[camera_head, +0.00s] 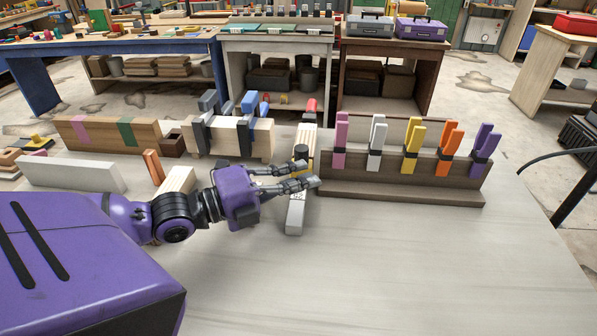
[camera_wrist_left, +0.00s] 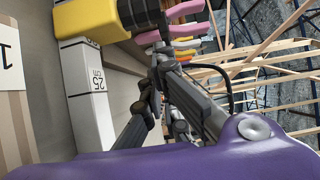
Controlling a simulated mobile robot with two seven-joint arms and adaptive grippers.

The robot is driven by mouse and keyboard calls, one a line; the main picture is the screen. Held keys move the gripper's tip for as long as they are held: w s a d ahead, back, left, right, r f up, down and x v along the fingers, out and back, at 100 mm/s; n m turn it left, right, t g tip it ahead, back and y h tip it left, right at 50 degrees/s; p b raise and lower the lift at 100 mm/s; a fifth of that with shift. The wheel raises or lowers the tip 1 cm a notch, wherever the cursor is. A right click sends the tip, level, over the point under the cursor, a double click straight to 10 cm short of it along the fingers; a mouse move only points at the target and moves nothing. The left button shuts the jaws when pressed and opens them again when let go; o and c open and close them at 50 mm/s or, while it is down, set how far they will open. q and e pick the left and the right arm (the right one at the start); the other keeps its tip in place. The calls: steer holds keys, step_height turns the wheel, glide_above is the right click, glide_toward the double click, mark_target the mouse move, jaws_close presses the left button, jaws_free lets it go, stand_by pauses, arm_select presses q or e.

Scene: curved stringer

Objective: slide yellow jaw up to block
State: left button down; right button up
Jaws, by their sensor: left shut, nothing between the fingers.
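The yellow jaw (camera_head: 301,152), with a dark band, sits on a pale bar (camera_head: 294,218) marked with numbers, on the bench. It also shows in the left wrist view (camera_wrist_left: 88,20), at the upper left, above the white face of the bar (camera_wrist_left: 88,95). A pale wooden block (camera_head: 306,134) is behind the jaw; I cannot tell whether they touch. A red part (camera_head: 311,106) is at the bar's far end. My left gripper (camera_head: 312,176) is shut and empty, in front of the yellow jaw and over the bar. Contact with the jaw is unclear. My right gripper is not in view.
A brown rack (camera_head: 400,192) with several coloured clamps stands close to the right of the bar. A clamped wooden piece (camera_head: 262,141) and an orange-brown strip (camera_head: 153,167) are to the left. The bench front (camera_head: 400,270) is clear.

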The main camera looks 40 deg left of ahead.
arm_select(q)
steer(key=shift+w+a, duration=0.4)
steer(key=shift+a, duration=0.1)
steer(key=shift+w+a, duration=0.1)
steer(key=shift+w+a+r+p, duration=0.15)
steer(key=shift+w+a+p, duration=0.2)
steer(key=shift+w, duration=0.1)
steer(key=shift+a, duration=0.1)
